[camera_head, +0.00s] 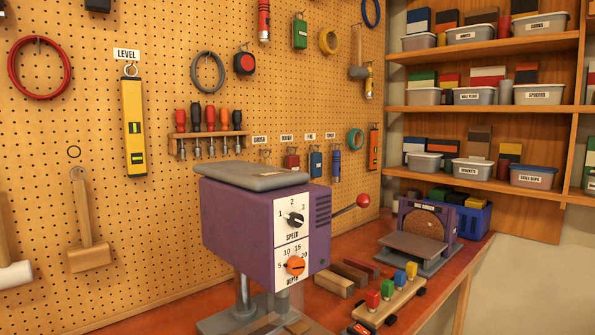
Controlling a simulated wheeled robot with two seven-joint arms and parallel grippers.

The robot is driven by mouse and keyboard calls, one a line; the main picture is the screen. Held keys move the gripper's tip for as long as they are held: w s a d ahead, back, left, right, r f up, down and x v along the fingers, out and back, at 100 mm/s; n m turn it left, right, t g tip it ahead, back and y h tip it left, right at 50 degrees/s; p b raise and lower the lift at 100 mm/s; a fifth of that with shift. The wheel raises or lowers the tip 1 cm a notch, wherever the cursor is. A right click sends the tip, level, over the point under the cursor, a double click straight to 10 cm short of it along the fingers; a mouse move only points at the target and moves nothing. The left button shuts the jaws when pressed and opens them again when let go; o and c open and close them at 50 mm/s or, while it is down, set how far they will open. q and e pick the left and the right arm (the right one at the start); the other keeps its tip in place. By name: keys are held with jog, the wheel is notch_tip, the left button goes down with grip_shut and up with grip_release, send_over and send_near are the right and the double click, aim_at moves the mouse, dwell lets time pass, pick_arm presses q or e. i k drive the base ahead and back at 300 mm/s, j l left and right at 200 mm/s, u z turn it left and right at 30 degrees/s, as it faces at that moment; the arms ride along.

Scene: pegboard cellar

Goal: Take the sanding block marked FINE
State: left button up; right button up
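Small hanging items sit under a row of white labels low on the pegboard, right of the screwdriver rack. The lettering is tiny; the third label (310,136) appears to read FINE. A blue block (315,164) hangs below it, apparently the FINE sanding block. A red block (292,161) hangs to its left and a blue cylindrical item (336,164) to its right. Neither of my grippers is in view.
A purple drill-press-like machine (240,225) with a red-knobbed lever (362,201) stands in front of the blocks. A purple sander (428,225), wooden strips (355,272) and a toy with coloured pegs (392,300) occupy the red bench. Shelves with bins stand right.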

aim_at(315, 157)
jog(key=i+l, duration=0.15)
jog(key=l, duration=0.25)
jog(key=i+l, duration=0.2)
jog(key=l, duration=0.15)
jog(key=i+l, duration=0.15)
jog(key=l, duration=0.25)
